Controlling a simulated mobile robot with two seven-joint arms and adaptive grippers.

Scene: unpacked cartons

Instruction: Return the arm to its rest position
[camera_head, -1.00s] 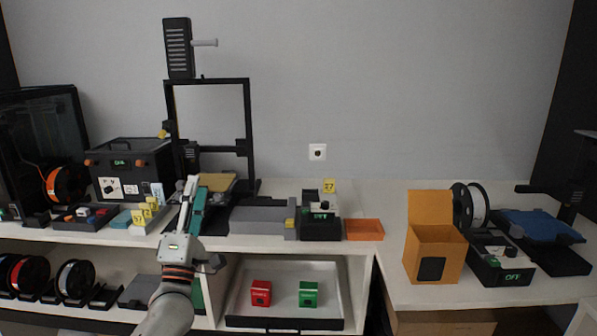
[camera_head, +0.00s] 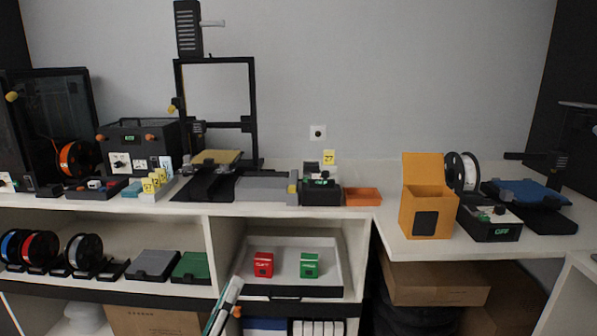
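My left gripper (camera_head: 227,300) shows at the bottom edge, left of centre, in front of the lower shelves. Only its pale grey and teal finger parts are in view, pointing up and slightly right. The rest of it is cut off by the frame. I cannot tell whether the fingers are open or shut, and no object shows between them. It is in front of the left side of the white tray (camera_head: 345,270). My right arm and gripper are not in view.
The upper shelf carries a black-framed printer (camera_head: 257,120), a grey block (camera_head: 262,188) and an orange tray (camera_head: 362,196). Red (camera_head: 264,265) and green (camera_head: 309,266) boxes stand in the white tray. An orange carton (camera_head: 426,215) stands on the right counter. Cardboard boxes (camera_head: 430,290) lie below.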

